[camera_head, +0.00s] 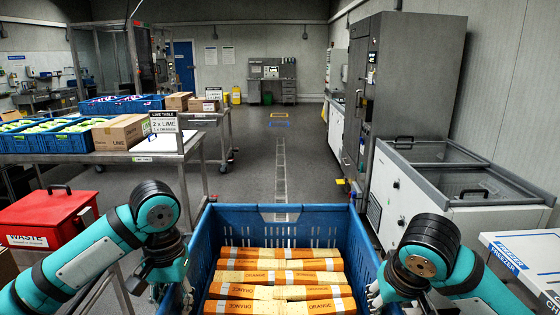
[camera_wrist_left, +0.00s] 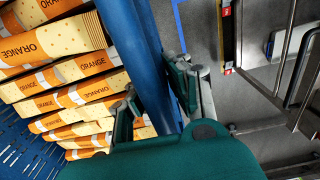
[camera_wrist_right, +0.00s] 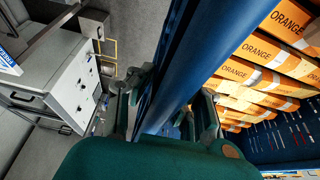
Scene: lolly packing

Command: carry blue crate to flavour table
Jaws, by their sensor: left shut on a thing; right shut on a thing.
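The blue crate (camera_head: 250,232) is in front of me at the bottom centre of the head view. Several orange-and-cream cartons (camera_head: 280,278) marked ORANGE lie in it. My left gripper (camera_head: 183,291) is shut on its left wall, and the left wrist view shows that wall (camera_wrist_left: 150,60) between the fingers. My right gripper (camera_head: 377,291) is shut on its right wall, which also shows in the right wrist view (camera_wrist_right: 185,75). A table (camera_head: 135,157) with a LIME TABLE sign (camera_head: 164,122) stands ahead on the left. What supports the crate's underside is hidden.
Blue crates (camera_head: 70,138) and a cardboard box (camera_head: 121,132) stand on the lime table. A red WASTE bin (camera_head: 50,213) is at left. A chest freezer (camera_head: 455,180) and a tall steel cabinet (camera_head: 405,95) line the right. The grey floor aisle (camera_head: 262,165) ahead is clear.

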